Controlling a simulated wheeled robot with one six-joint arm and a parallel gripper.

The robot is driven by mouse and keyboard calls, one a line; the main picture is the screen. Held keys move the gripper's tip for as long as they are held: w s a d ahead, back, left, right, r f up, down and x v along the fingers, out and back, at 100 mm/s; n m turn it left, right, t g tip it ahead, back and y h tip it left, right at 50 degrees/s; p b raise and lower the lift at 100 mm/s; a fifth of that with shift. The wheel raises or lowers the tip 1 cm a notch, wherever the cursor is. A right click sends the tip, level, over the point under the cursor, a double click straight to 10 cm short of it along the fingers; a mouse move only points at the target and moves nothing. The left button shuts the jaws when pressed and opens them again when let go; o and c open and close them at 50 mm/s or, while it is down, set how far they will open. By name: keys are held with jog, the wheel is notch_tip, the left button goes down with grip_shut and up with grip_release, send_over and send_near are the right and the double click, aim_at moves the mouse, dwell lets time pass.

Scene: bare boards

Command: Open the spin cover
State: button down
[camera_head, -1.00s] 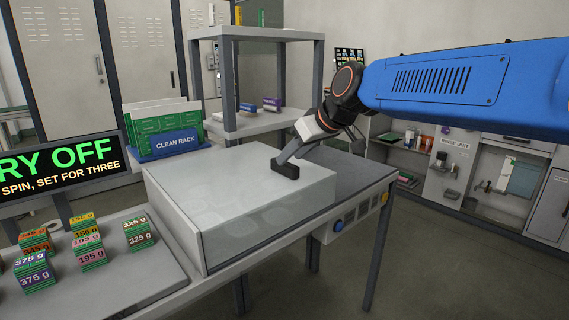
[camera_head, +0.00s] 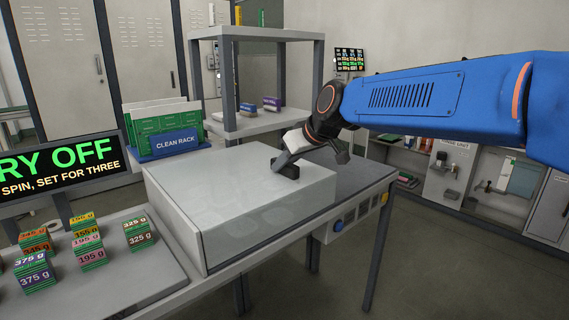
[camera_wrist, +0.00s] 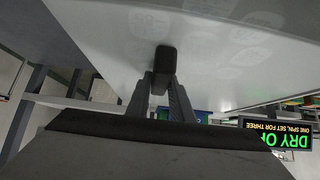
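The spin cover (camera_head: 215,190) is a pale grey box-like lid on the machine at the centre of the body camera view. It looks closed. A black handle (camera_head: 286,169) shows on its top near the far right side. My gripper (camera_head: 288,160) reaches down to this handle from the right. In the wrist view the black handle (camera_wrist: 165,62) lies between the fingertips of my gripper (camera_wrist: 165,82), one finger on each side. The fingers look closed against it. The cover's top (camera_wrist: 230,50) fills the upper part of that view.
Weighted blocks (camera_head: 90,245) sit on a tray at the left, beside a dry-off sign (camera_head: 60,168). The clean rack (camera_head: 175,142) and a grey shelf frame (camera_head: 255,35) stand behind the cover. Buttons (camera_head: 338,225) are on the machine's front right. The floor at right is clear.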

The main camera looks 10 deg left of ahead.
jog(key=shift+w+d, duration=0.1)
jog(key=w+d, duration=1.1)
jog(key=w, duration=0.4)
jog(key=w+d, duration=1.1)
jog(key=w, duration=0.4)
jog(key=shift+w, duration=0.2)
jog(key=c, duration=1.6)
grip_release()
jog(key=shift+o, duration=0.2)
jog(key=shift+d, duration=0.1)
jog(key=v, duration=1.7)
jog(key=shift+s+d+r, duration=0.1)
jog(key=shift+d, duration=0.05)
